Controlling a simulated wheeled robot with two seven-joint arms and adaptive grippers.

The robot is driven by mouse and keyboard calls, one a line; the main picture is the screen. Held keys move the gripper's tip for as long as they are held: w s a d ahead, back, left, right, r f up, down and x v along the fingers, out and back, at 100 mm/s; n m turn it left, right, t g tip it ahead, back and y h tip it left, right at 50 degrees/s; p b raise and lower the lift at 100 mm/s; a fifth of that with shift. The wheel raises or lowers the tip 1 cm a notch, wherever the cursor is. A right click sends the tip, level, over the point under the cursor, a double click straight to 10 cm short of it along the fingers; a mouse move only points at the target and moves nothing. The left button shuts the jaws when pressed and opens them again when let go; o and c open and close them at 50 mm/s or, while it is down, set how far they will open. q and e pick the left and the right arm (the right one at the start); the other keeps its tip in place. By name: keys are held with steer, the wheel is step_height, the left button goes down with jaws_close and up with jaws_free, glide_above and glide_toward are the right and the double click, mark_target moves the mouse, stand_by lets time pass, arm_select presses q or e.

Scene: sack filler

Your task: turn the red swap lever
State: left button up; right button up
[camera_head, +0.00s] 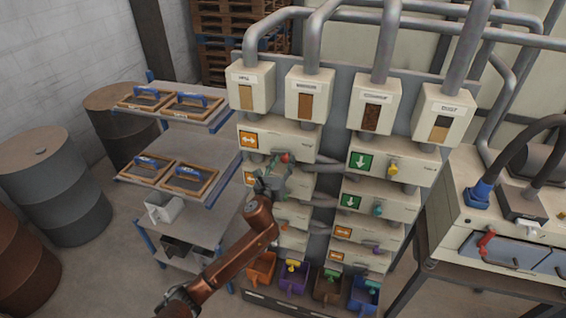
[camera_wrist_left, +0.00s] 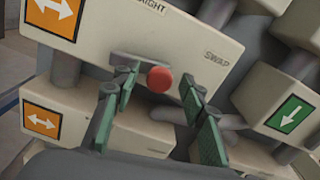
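The red swap lever (camera_head: 285,158) is on the front of the upper-left cream valve box (camera_head: 310,142), which has an orange double-arrow sign. In the left wrist view its round red end (camera_wrist_left: 160,79) sits on a grey bar, near the lettering "SWAP". My left gripper (camera_head: 276,176) is in front of this box and partly covers the lever in the head view. In the wrist view the green-padded fingers of the left gripper (camera_wrist_left: 159,84) are spread, one on each side of the red end, with gaps on both sides. My right gripper is not in view.
More valve boxes stand below and to the right, one with a green arrow sign (camera_head: 361,160) and a yellow lever (camera_head: 393,168). Pipes (camera_head: 325,162) link the columns. A shelf rack (camera_head: 185,225) stands left; coloured bins (camera_head: 293,277) sit below.

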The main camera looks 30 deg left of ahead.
arm_select(q)
jaws_close()
